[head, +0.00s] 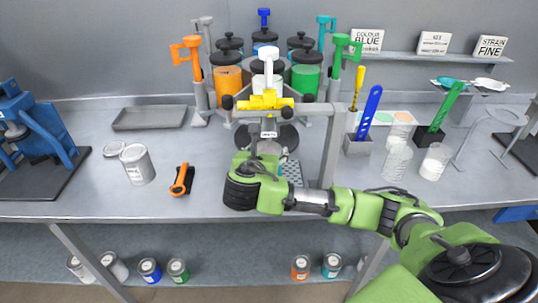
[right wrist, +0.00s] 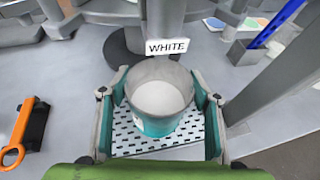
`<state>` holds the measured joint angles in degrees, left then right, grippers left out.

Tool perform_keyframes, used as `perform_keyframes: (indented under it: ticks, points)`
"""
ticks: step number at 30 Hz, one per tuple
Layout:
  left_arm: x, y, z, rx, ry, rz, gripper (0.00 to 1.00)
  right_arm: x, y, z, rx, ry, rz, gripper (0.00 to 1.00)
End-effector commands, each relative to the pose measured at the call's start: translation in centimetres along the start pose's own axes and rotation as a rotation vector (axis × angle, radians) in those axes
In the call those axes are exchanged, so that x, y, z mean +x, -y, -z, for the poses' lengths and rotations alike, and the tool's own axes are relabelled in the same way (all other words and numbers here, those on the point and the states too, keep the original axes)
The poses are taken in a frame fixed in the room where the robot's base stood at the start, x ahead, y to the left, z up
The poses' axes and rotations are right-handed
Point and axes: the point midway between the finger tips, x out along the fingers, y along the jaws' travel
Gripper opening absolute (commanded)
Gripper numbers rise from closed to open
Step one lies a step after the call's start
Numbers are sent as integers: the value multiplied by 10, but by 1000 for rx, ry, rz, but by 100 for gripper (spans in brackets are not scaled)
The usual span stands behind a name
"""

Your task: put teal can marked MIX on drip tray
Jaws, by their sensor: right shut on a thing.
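The teal can (right wrist: 158,122) with white contents is between the fingers of my right gripper (right wrist: 160,88), which is shut on it. Its MIX mark does not show. The perforated drip tray (right wrist: 125,140) lies under the can; it also shows in the head view (head: 293,172), beside my right gripper (head: 268,160). The can is upright over the tray; I cannot tell whether its base touches it. In the head view the can is mostly hidden behind my gripper. My left gripper is not in view.
A dispenser column with a WHITE sign (right wrist: 167,46) stands just behind the can. An orange-handled tool (head: 182,180) and an open grey can (head: 137,164) are to the left. A grey post (head: 331,150) rises close on the right. A flat tray (head: 150,118) lies at the back left.

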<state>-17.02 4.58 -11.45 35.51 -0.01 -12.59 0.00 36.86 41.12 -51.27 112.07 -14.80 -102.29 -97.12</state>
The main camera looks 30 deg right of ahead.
Motion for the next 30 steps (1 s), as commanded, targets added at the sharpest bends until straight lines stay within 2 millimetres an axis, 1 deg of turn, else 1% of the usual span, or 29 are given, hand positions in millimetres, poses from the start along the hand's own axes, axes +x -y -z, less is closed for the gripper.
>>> perform_keyframes:
  ticks: [1,3,8,11,15,17,28,29,30]
  points:
    - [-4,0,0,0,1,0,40,9,1,-7,1,4,4,11]
    - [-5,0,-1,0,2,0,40,18,0,-10,1,4,2,11]
    - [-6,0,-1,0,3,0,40,27,0,-12,1,2,-1,11]
    - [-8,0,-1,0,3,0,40,30,0,-4,-2,1,0,11]
    - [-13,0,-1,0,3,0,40,36,0,13,-4,0,1,11]
    - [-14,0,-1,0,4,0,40,39,0,18,-1,2,0,11]
    - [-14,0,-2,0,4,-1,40,40,0,23,0,3,-1,11]
    - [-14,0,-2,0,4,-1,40,41,0,24,-1,1,-1,65]
    - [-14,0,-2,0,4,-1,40,40,0,24,-1,1,-1,74]
